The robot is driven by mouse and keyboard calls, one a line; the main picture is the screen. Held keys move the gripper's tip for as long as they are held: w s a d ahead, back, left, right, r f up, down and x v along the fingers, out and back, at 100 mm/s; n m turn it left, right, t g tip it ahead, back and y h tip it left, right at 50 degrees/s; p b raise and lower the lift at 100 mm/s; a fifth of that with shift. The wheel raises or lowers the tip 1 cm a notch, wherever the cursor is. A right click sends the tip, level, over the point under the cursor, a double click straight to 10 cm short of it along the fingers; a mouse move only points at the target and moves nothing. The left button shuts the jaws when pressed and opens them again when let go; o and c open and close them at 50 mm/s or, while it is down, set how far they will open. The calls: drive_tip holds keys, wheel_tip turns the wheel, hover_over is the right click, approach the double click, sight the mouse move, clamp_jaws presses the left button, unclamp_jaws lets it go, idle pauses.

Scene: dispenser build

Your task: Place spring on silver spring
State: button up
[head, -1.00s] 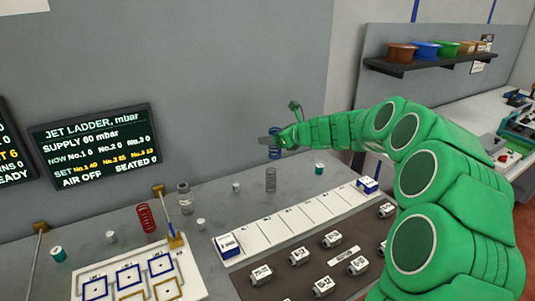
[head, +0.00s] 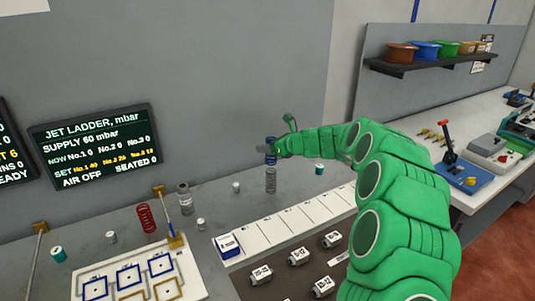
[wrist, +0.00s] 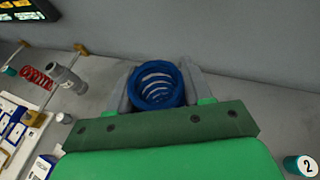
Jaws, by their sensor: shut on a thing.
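My gripper (head: 272,149) is shut on a blue spring (head: 270,158), held upright at the back of the bench near the grey wall. The silver spring (head: 271,181) stands upright on the bench directly below it. In the head view the blue spring's lower end meets the silver spring's top; I cannot tell whether they touch. In the wrist view, my gripper (wrist: 157,84) has a finger on each side of the blue spring (wrist: 148,97). Pale coils of the silver spring (wrist: 158,80) show through its ring, roughly centred.
A teal-banded cap (head: 319,168) is to the right. A white numbered strip (head: 290,222) lies in front. The bench around the silver spring is clear.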

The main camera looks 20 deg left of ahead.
drive_tip(key=shift+f, duration=1.55)
drive_tip(key=shift+f, duration=0.1)
drive_tip(key=o, duration=1.1)
drive_tip(key=shift+d, duration=0.15)
drive_tip(key=shift+v, duration=5.85)
drive_tip(key=shift+s, duration=0.1)
